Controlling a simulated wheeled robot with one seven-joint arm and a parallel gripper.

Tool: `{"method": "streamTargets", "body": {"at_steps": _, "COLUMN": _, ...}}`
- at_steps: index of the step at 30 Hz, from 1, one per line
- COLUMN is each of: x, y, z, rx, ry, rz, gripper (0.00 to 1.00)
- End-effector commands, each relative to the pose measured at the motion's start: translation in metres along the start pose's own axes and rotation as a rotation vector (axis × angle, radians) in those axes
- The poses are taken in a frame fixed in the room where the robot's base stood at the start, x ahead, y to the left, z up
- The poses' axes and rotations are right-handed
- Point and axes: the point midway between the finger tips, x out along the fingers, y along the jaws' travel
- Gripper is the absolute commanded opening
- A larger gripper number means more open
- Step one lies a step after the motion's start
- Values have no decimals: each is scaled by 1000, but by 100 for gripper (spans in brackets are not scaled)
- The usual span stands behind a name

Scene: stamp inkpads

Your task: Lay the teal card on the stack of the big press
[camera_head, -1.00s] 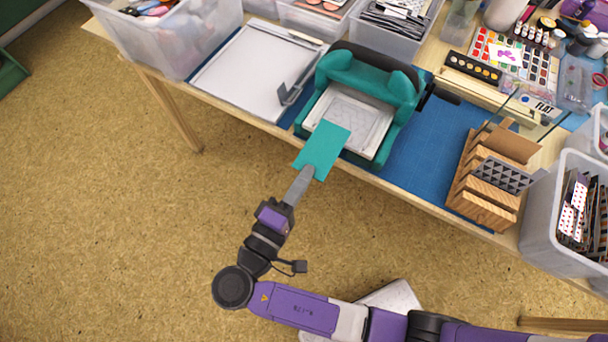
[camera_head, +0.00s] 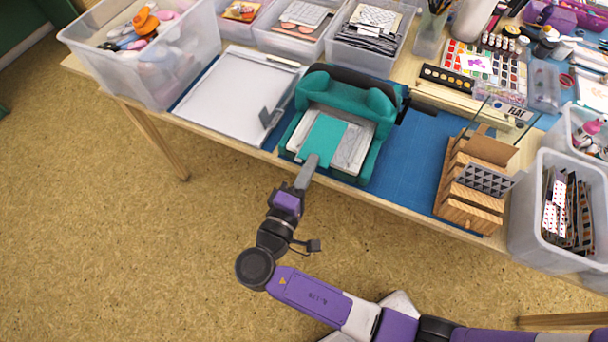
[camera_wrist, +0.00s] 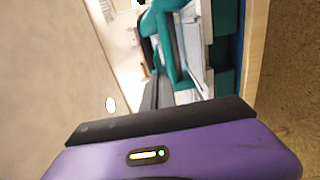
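The big teal press (camera_head: 340,95) stands at the front edge of the table. A whitish, patterned stack (camera_head: 353,150) lies in its bed. My gripper (camera_head: 310,163) reaches in from the front and is shut on the near edge of the teal card (camera_head: 324,137). The card is over the left part of the stack; I cannot tell whether it touches. In the wrist view the press (camera_wrist: 226,20) and the pale stack edge (camera_wrist: 192,50) show beyond my gripper; the card is not clearly visible there.
A white board with a clip (camera_head: 238,95) lies left of the press. A wooden rack with cards (camera_head: 470,190) stands to the right on the blue mat (camera_head: 410,165). Clear bins (camera_head: 150,60) line the back and sides.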

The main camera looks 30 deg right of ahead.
Motion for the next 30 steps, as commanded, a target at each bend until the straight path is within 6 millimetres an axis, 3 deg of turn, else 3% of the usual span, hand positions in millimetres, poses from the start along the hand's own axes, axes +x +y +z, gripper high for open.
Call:
{"method": "streamTargets", "body": {"at_steps": 3, "x": 11, "y": -1, "z": 0, "rx": 0, "ry": -1, "rz": 0, "gripper": 0}}
{"method": "streamTargets", "body": {"at_steps": 9, "x": 9, "y": -15, "z": 0, "rx": 0, "ry": 0, "rz": 0, "gripper": 0}}
{"method": "streamTargets", "body": {"at_steps": 30, "x": 10, "y": -20, "z": 0, "rx": 1, "ry": 1, "rz": 0, "gripper": 0}}
